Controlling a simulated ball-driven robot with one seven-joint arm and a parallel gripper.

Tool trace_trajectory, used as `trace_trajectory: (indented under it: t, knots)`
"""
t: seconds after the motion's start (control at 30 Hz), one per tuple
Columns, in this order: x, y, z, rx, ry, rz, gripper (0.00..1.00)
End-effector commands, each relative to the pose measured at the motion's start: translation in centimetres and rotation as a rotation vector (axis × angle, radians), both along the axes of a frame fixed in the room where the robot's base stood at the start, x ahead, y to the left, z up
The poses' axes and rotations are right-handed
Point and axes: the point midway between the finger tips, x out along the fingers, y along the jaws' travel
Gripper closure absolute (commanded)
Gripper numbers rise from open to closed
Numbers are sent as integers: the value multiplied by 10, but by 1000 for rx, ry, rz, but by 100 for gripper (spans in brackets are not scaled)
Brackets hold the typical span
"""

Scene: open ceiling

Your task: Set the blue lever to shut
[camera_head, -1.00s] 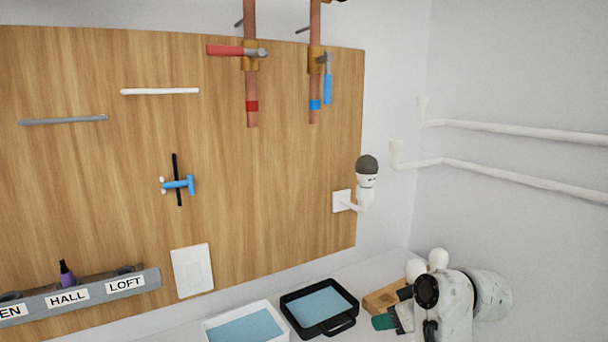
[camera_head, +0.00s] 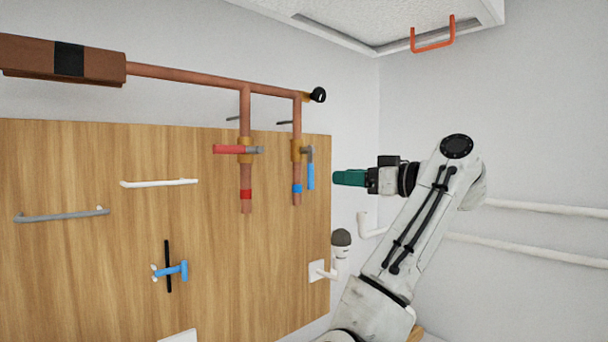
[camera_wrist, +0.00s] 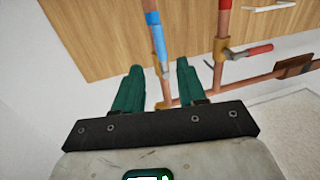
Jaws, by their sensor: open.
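The blue lever (camera_head: 310,176) hangs straight down beside the right copper pipe (camera_head: 297,120), parallel to it, from a grey stem on a brass valve (camera_head: 297,150). In the wrist view the blue lever (camera_wrist: 159,43) lies ahead, roughly in line with the space between my fingers. My gripper (camera_head: 336,177) has green fingers and is to the right of the lever, apart from it, at about its height in the picture. In the wrist view my gripper (camera_wrist: 158,85) is open with nothing between the fingers.
A red lever (camera_head: 230,149) sticks out sideways on the left pipe. A horizontal copper pipe (camera_head: 200,81) runs above both valves. A white wall fitting with a dark cap (camera_head: 341,238) is below the blue lever. An orange handle (camera_head: 433,45) hangs overhead.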

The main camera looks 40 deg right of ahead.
Motion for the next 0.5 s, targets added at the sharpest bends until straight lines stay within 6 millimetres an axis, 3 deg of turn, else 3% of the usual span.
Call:
trace_trajectory:
  t: [0.5]
  knots:
    - [81,20,1,2,6,3,59]
